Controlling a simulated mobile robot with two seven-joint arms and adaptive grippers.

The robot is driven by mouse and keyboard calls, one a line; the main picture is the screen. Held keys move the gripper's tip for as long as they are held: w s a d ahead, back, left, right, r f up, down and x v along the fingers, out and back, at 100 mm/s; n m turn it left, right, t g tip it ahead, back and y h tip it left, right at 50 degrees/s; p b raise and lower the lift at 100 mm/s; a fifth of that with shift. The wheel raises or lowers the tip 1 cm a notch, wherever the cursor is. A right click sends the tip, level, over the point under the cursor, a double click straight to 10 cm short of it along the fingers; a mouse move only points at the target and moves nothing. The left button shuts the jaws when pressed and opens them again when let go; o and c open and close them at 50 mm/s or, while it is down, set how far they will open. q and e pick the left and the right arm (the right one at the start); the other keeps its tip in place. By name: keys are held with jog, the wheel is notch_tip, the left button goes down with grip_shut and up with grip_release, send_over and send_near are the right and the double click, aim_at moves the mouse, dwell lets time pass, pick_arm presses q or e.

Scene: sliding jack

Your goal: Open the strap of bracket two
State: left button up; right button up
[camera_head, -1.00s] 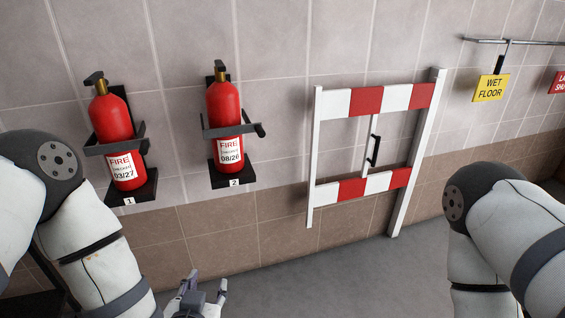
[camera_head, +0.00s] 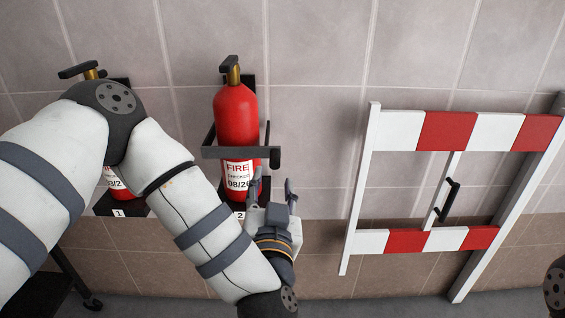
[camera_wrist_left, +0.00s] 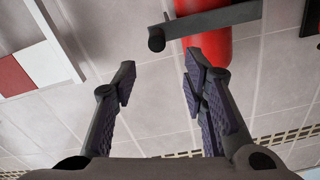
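Bracket two (camera_head: 260,187), on the wall, holds a red extinguisher (camera_head: 236,112) with a tag dated 08/26. Its dark strap (camera_head: 232,153) runs across the extinguisher's front, ending in a knob-like handle (camera_head: 275,157) at the right. My left gripper (camera_head: 273,188) is open and empty just below that handle. In the left wrist view, the handle (camera_wrist_left: 157,40) lies beyond the two parted fingertips (camera_wrist_left: 160,78), apart from them. The strap (camera_wrist_left: 213,18) crosses the red body there. My right gripper is out of view.
Extinguisher one (camera_head: 117,187), left of it, is mostly hidden behind my left arm. A red and white barrier (camera_head: 400,240) stands to the right by the tiled wall. A dark wheeled stand (camera_head: 70,280) is at lower left. Wall between bracket two and the barrier is bare.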

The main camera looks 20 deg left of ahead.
aim_at(275, 165)
pick_arm(q)
jog(key=x, duration=0.9)
jog(key=shift+w+f, duration=0.4)
jog(key=shift+w, duration=0.05)
jog(key=shift+c, duration=0.5)
grip_shut()
